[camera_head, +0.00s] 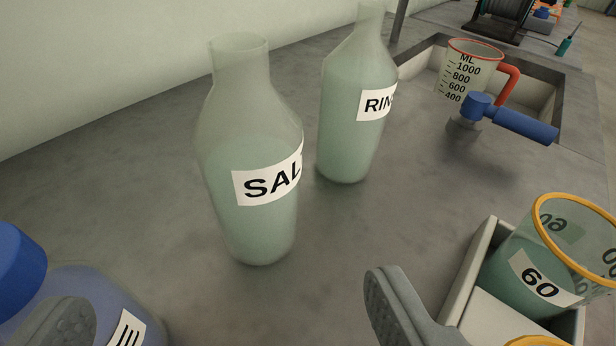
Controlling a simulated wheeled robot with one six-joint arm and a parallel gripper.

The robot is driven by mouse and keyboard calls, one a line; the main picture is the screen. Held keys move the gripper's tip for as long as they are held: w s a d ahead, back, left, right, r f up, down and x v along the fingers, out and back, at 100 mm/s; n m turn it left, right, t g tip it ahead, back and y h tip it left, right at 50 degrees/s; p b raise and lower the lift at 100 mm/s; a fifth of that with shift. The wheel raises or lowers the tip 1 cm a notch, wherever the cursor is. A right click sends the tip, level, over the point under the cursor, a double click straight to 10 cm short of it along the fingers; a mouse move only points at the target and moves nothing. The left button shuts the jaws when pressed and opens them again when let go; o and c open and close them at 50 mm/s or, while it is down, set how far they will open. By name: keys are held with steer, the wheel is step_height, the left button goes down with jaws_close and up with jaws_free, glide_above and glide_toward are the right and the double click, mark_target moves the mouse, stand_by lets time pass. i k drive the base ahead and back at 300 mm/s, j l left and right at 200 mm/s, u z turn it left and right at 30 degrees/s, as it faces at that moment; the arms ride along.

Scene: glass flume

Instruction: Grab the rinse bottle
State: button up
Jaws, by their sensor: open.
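The rinse bottle (349,130) stands upright on the grey counter, behind and right of the salt bottle. It is translucent green with a white label that shows "RIN", the rest turned out of sight. Its neck top is cut by the picture's upper edge. My gripper (235,315) is open at the bottom of the view, one grey finger at lower left and one at lower centre right. Nothing is between the fingers. The rinse bottle is farther away, beyond the fingertips.
The salt bottle (249,215) stands upright, nearer than the rinse bottle. A blue-capped bottle (85,300) is at lower left. A tray (464,275) with a "60" beaker (520,262) is at right. A blue-handled tap (520,124) and a measuring jug (465,75) are by the sink.

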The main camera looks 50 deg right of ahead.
mark_target(359, 79)
steer(key=z, duration=1.5)
